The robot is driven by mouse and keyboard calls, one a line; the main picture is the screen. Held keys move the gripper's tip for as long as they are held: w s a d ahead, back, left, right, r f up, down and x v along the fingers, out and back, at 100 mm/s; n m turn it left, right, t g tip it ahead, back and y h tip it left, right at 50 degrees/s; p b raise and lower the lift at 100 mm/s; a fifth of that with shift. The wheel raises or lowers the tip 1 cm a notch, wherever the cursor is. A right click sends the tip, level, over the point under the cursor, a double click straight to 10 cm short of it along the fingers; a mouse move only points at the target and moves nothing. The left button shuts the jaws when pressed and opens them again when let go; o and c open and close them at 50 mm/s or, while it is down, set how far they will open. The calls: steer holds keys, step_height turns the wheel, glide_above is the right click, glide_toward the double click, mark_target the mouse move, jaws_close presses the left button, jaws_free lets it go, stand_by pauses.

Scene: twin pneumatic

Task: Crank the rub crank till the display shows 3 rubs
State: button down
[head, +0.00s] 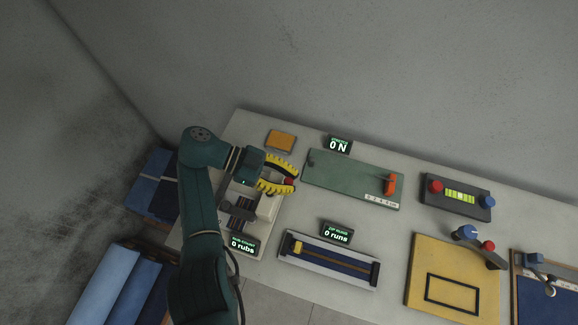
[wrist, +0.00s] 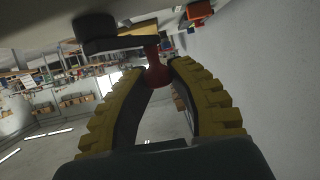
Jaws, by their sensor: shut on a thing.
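My gripper (head: 288,182), with yellow ribbed fingers, is at the left end of the bench, above the beige rub device (head: 266,208). In the wrist view my gripper (wrist: 161,72) is shut on a red knob (wrist: 157,70), the handle of a dark crank arm (wrist: 110,35). A bit of the red knob (head: 289,181) also shows between the fingertips in the head view. The rub display (head: 243,245) reads "0 rubs". My arm and gripper hide part of the rub device.
An orange block (head: 281,140) lies behind the gripper. A green board (head: 345,180) with an orange lever and a "0 N" display (head: 339,145) is to the right. A slider track (head: 328,262) with a "0 runs" display (head: 337,233) is at the front. A yellow panel (head: 420,255) stands further right.

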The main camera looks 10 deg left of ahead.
steer(key=shift+s+f+m+g, duration=0.15)
steer(key=shift+s+m+g, duration=0.1)
steer(key=shift+m+g, duration=0.15)
steer(key=shift+s+f+m+g, duration=0.1)
steer(key=shift+f+m+g, duration=0.2)
steer(key=shift+g, duration=0.1)
stand_by(1.0)
steer(key=c, duration=0.9)
jaws_free()
steer(key=shift+s+r, duration=0.1)
steer(key=shift+r, duration=0.15)
steer(key=shift+t, duration=0.4)
